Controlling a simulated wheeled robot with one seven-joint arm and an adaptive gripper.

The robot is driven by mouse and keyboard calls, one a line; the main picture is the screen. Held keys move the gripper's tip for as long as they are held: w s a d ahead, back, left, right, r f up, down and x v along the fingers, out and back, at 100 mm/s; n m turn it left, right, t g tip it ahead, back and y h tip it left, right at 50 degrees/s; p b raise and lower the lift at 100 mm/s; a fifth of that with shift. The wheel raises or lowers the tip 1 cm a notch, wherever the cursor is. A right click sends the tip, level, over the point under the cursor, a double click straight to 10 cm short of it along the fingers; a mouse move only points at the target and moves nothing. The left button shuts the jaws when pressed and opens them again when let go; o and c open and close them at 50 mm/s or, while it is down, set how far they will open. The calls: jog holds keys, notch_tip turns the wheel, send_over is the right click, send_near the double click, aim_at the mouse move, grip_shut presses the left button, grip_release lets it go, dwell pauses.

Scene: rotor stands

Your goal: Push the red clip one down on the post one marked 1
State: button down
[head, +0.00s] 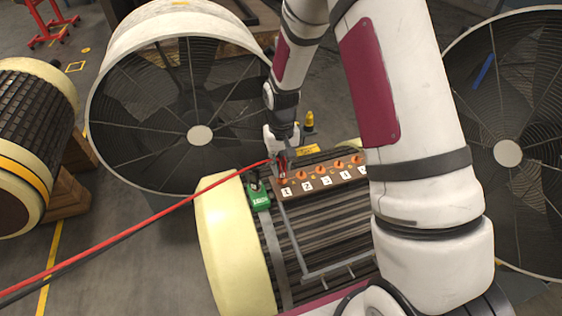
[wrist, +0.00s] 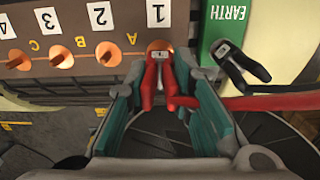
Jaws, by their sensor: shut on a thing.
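The red clip (wrist: 160,85) is between the teal fingers of my gripper (wrist: 166,92) in the wrist view, its tip over the orange post beside the label 1 (wrist: 158,12). The clip mostly hides that post, so I cannot tell how far down it sits. In the head view my gripper (head: 281,150) is shut on the red clip (head: 282,167) at the left end of the brown terminal board (head: 325,184). A red cable (head: 150,217) runs from the clip to the lower left.
A black clip (wrist: 240,62) sits at the green EARTH block (wrist: 216,28), close beside my gripper. More orange posts, marked 2, 3 and 4, line the board. Large fans (head: 150,110) and cream rotor ends (head: 235,245) surround the place. The cable crosses the open floor at left.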

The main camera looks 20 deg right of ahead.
jog(key=shift+f+b, duration=0.35)
jog(key=shift+f, duration=0.35)
dwell(0.6)
jog(key=c, duration=1.3)
grip_release()
notch_tip(320, 180, up, 12)
jog(key=shift+r, duration=0.1)
jog(key=s+r+t+p, duration=0.1)
jog(key=s+r+p, duration=0.1)
jog(key=s+r, duration=0.6)
jog(key=s+r+t+p, duration=0.15)
jog(key=s+r, duration=0.35)
jog(key=r, duration=0.6)
jog(key=shift+t, duration=0.85)
jog(key=s+r+p, duration=0.1)
jog(key=s+r, duration=0.2)
jog(key=s, duration=0.3)
jog(key=s+r+p, duration=0.2)
jog(key=s+r, duration=0.1)
jog(key=s, duration=0.3)
jog(key=s+r+p, duration=0.2)
jog(key=s, duration=0.5)
jog(key=shift+d+r, duration=0.15)
jog(key=shift+r, duration=0.25)
